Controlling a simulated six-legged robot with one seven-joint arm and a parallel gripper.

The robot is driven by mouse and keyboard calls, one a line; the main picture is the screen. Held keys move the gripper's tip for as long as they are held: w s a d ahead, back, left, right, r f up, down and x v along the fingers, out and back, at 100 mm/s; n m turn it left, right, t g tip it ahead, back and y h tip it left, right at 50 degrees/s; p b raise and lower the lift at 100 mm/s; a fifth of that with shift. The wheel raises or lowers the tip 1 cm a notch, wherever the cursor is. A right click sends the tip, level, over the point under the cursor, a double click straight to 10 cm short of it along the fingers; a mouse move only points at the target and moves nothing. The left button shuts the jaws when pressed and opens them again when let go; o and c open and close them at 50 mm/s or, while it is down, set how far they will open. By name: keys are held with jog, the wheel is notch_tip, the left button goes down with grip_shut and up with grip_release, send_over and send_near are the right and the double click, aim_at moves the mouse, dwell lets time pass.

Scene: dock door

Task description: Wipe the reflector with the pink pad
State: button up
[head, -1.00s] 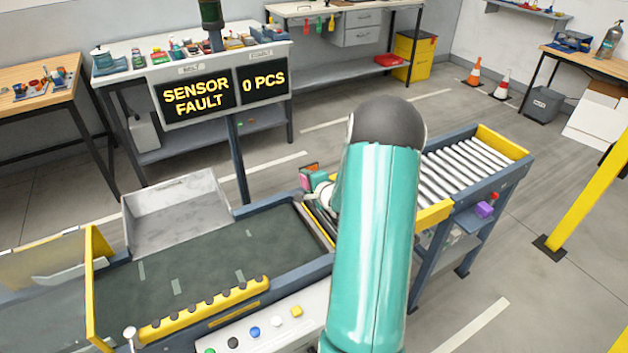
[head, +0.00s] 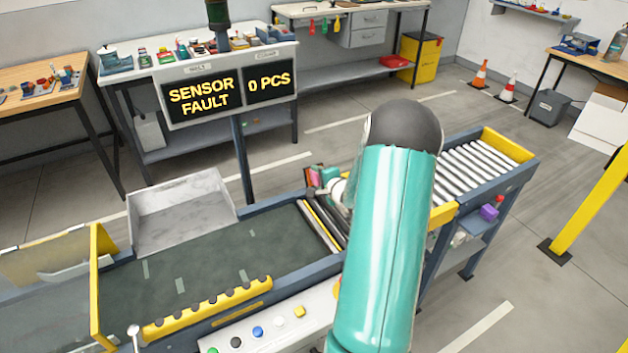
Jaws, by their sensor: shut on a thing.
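My gripper (head: 323,178) is at the far rail of the conveyor, beside the rollers past the belt's right end. A dark reddish-brown piece (head: 309,174) stands right against the pad's left side. It may be the reflector or its mount, but it is too small to tell, and I cannot tell whether the pad touches it.
The dark belt (head: 205,260) has a yellow guard (head: 100,290) at left. A pale tray (head: 180,215) sits behind it, and a button panel (head: 270,330) in front. A post holds the sign reading SENSOR FAULT (head: 202,93). A roller section (head: 475,170) extends right.

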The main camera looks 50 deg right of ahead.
jog(key=shift+s+d, duration=0.3)
jog(key=shift+d, duration=0.55)
jog(key=shift+s+d, duration=0.25)
jog(key=shift+d, duration=0.55)
jog(key=shift+w+a, duration=0.1)
jog(key=shift+w+a, duration=0.2)
jog(key=shift+a, duration=0.45)
jog(key=shift+w+a, duration=0.2)
jog(key=shift+a, duration=0.4)
jog(key=shift+w+a, duration=0.25)
jog(key=shift+a, duration=0.75)
jog(key=shift+w+a, duration=0.25)
jog(key=shift+a, duration=0.75)
jog(key=shift+v, duration=3.05)
jog(key=shift+r, duration=0.1)
